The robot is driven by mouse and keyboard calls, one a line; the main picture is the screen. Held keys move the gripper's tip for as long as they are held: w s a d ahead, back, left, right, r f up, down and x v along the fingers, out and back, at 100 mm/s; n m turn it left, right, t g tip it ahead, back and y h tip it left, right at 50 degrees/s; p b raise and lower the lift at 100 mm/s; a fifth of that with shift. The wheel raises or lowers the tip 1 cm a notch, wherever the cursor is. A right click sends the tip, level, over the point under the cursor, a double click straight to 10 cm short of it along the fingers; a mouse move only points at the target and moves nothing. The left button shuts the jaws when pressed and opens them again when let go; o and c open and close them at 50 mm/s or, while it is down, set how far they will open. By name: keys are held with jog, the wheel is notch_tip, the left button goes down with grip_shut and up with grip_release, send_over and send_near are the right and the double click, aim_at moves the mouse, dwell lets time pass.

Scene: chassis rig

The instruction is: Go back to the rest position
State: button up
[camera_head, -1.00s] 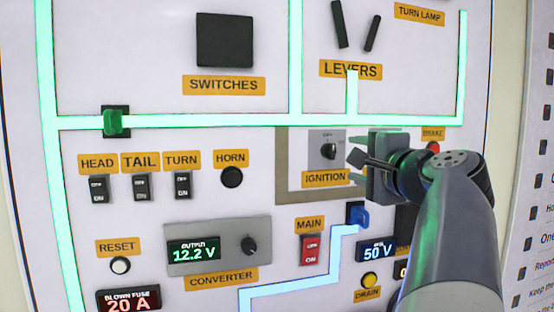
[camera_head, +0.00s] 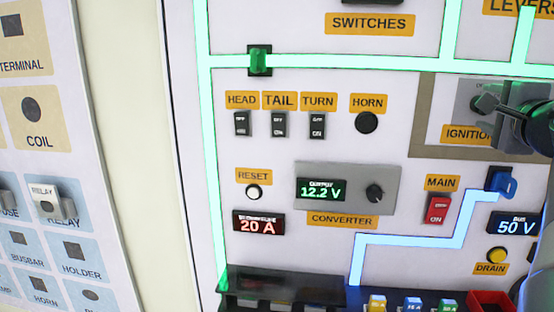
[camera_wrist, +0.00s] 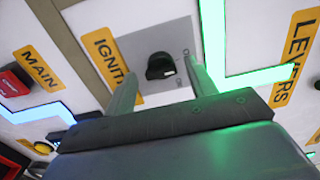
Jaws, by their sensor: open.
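My gripper (camera_wrist: 165,90) shows in the wrist view with its two fingers apart and nothing between them. The black ignition knob (camera_wrist: 160,66) on its grey plate (camera_wrist: 135,45) appears beyond and between the fingers; whether a finger touches the plate I cannot tell. In the head view my arm is at the right edge, in front of the ignition plate (camera_head: 470,118), and covers part of the ignition label (camera_head: 465,134). The fingertips are not clear there.
The upright white panel carries a red main switch (camera_head: 437,209), a blue connector (camera_head: 507,184), a converter box (camera_head: 385,190) and several small switches. A second board (camera_head: 45,90) stands at the left.

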jog(key=shift+p+x, duration=0.35)
jog(key=shift+x, duration=0.55)
jog(key=shift+m, duration=0.3)
jog(key=shift+f, duration=0.1)
